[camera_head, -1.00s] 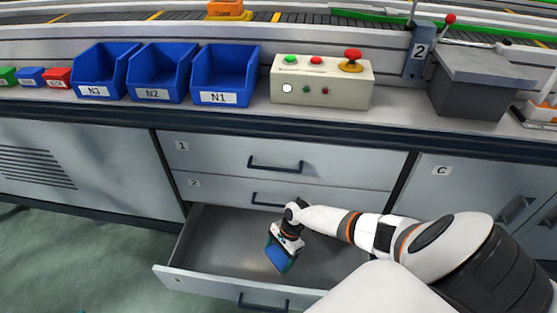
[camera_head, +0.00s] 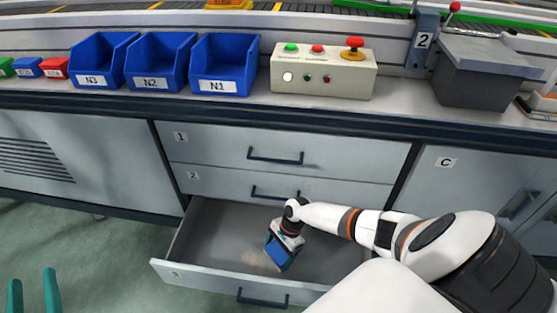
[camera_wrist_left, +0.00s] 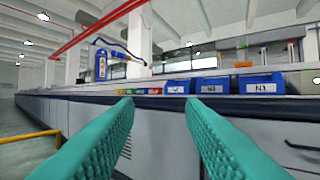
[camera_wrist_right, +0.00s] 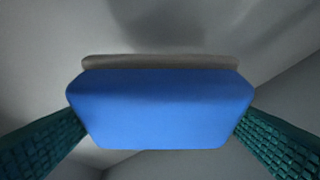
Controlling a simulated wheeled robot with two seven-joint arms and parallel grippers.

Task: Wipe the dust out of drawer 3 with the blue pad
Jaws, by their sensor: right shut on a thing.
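Drawer 3 (camera_head: 205,281) is the lowest drawer and stands pulled open in the head view. Its grey floor carries a faint tan dusty patch (camera_head: 254,258) left of the pad. My right gripper (camera_head: 285,245) reaches down into the drawer and is shut on the blue pad (camera_head: 279,254). In the right wrist view the pad (camera_wrist_right: 160,108) sits between both teal fingers, with a grey-brown layer along its far edge. Whether it touches the drawer floor is hard to tell. My left gripper (camera_head: 33,292) is at the lower left, open and empty, its two teal fingers apart (camera_wrist_left: 160,125).
Closed drawers 1 (camera_head: 220,150) and 2 (camera_head: 225,187) are above the open drawer. The bench top holds blue bins (camera_head: 222,65), a control box (camera_head: 322,72) and a grey box (camera_head: 483,75). Cabinet C (camera_head: 462,195) is to the right. The floor at left is clear.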

